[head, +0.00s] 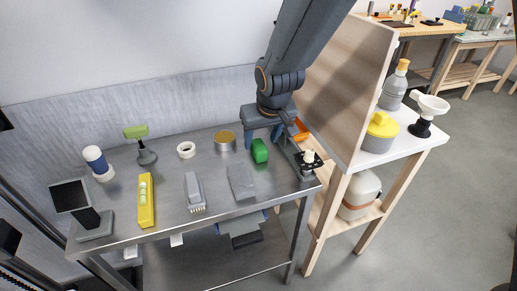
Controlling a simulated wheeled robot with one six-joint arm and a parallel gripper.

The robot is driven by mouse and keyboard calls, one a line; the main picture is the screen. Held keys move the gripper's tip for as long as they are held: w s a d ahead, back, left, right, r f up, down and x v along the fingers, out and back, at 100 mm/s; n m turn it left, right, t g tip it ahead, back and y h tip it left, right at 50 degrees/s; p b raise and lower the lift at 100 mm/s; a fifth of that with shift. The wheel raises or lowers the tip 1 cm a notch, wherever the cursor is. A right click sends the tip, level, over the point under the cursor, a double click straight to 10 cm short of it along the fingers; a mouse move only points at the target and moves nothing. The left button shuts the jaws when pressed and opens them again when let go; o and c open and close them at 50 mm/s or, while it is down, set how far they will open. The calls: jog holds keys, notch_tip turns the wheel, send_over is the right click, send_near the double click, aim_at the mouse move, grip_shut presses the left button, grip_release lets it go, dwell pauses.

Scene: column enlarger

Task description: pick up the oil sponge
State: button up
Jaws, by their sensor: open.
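No object is clearly marked as the oil sponge. A small green block (260,151) on the metal table (218,188) could be it, but I cannot tell for certain. My gripper (263,138) points down just behind and above the green block, at the back right of the table. Its two fingers are apart with nothing seen between them. The gap between the fingertips and the block is hard to judge from this view.
A brass-coloured tin (225,140) stands left of the green block, and a grey flat piece (241,182) lies in front. A dark device (308,160) is at the right. A wooden panel (345,85) rises beyond the table's right end. A yellow level (146,200) lies left.

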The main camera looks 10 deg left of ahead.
aim_at(259, 145)
jog(key=shift+p+x, duration=0.8)
jog(key=shift+x, duration=1.65)
jog(key=c, duration=1.1)
notch_tip(259, 145, up, 10)
jog(key=shift+r+b, duration=0.1)
jog(key=shift+b, duration=1)
